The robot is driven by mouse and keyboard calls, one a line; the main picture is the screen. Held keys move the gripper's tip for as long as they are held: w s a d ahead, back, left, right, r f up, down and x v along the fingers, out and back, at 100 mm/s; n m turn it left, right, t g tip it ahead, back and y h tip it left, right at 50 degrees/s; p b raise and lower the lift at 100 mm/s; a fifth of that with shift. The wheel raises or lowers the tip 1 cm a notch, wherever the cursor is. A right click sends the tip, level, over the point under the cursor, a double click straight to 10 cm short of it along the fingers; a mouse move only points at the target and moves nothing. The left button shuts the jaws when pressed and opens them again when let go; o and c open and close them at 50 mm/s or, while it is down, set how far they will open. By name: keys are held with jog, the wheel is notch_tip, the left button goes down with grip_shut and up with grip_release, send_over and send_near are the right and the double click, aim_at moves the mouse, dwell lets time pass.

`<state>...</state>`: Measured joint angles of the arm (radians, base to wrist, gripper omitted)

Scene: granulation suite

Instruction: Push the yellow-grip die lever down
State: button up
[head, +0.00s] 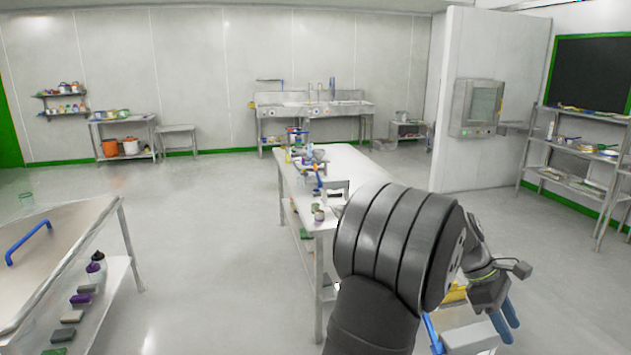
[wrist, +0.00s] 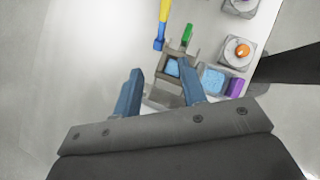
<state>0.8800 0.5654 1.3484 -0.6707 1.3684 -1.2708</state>
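In the wrist view, a lever with a yellow grip (wrist: 164,11) and a blue lower part runs in from the top edge, so its far end is cut off. My gripper (wrist: 160,68) has two blue fingers set wide apart with nothing held between them. The lever lies beyond the fingertips, apart from them. In the head view, my gripper (head: 508,322) is at the lower right, fingers pointing down. A yellow piece (head: 456,292) shows behind my arm there; I cannot tell whether it is the lever's grip.
In the wrist view, bins with blue contents (wrist: 213,79), a green piece (wrist: 187,34), a purple block (wrist: 236,88) and an orange button (wrist: 242,50) sit close by. In the head view, a long bench (head: 345,160) stands beyond my arm, with open floor to its left.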

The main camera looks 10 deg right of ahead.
grip_shut()
jog(key=s+d+r+m+t+y, duration=0.35)
jog(key=s+d+m+t, duration=0.3)
jog(key=s, duration=0.35)
jog(key=shift+y, duration=0.35)
jog(key=f, duration=0.4)
jog(key=s+f, duration=0.1)
jog(key=f, duration=0.7)
jog(key=shift+s+a, duration=0.15)
jog(key=shift+s, duration=0.15)
jog(key=shift+s+f, duration=0.4)
jog(key=shift+f, duration=0.15)
